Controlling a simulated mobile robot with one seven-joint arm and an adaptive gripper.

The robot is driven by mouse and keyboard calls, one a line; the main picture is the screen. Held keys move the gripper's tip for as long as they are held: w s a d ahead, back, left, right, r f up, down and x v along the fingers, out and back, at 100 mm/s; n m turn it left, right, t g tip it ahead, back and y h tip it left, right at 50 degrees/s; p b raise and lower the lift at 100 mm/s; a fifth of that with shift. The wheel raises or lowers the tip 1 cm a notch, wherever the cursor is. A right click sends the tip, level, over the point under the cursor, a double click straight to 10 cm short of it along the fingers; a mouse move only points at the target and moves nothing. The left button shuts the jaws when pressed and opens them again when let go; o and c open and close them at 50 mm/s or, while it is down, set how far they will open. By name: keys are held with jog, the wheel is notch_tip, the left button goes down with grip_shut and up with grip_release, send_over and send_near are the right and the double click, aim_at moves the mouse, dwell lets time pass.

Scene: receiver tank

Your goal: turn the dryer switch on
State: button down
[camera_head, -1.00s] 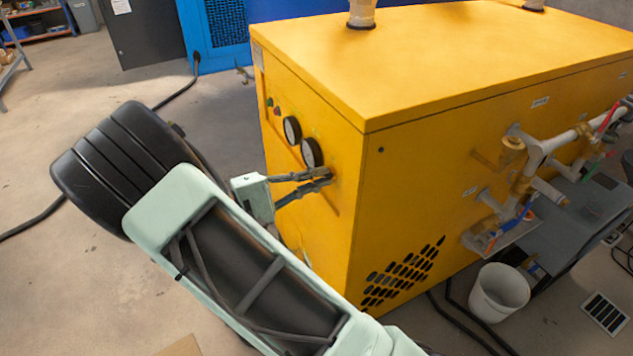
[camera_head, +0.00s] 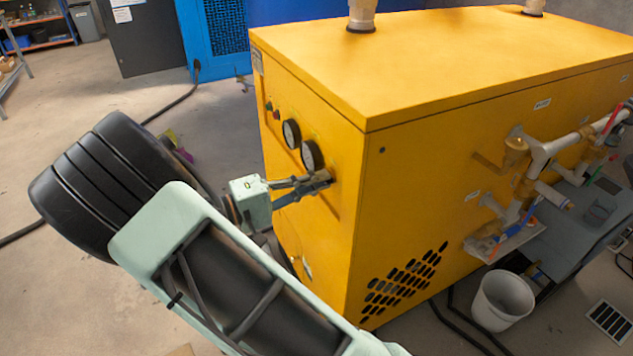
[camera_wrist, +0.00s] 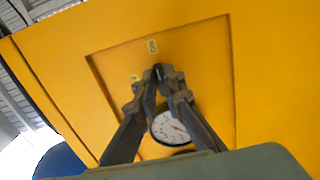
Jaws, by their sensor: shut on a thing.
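The yellow dryer (camera_head: 310,205) fills the middle of the head view, and its recessed front panel (camera_wrist: 205,75) shows in the wrist view. My gripper (camera_head: 327,180) reaches the panel from the left, just below the right-hand gauge. In the wrist view my gripper (camera_wrist: 159,73) has its fingertips close together at the panel, shut on a small dark piece that appears to be the dryer switch (camera_wrist: 167,70). The fingertips hide most of the switch, so its setting cannot be read.
Two round gauges sit on the panel, the left one (camera_head: 291,133) and the right one (camera_head: 311,155). The right one (camera_wrist: 171,127) shows between my fingers. Pipes and valves (camera_head: 525,165) run along the dryer's right side. A white bucket (camera_head: 502,300) stands on the floor.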

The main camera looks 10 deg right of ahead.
jog(key=c, duration=2)
grip_release()
jog(key=shift+c, duration=0.2)
jog(key=shift+a, duration=0.1)
jog(key=v, duration=1.2)
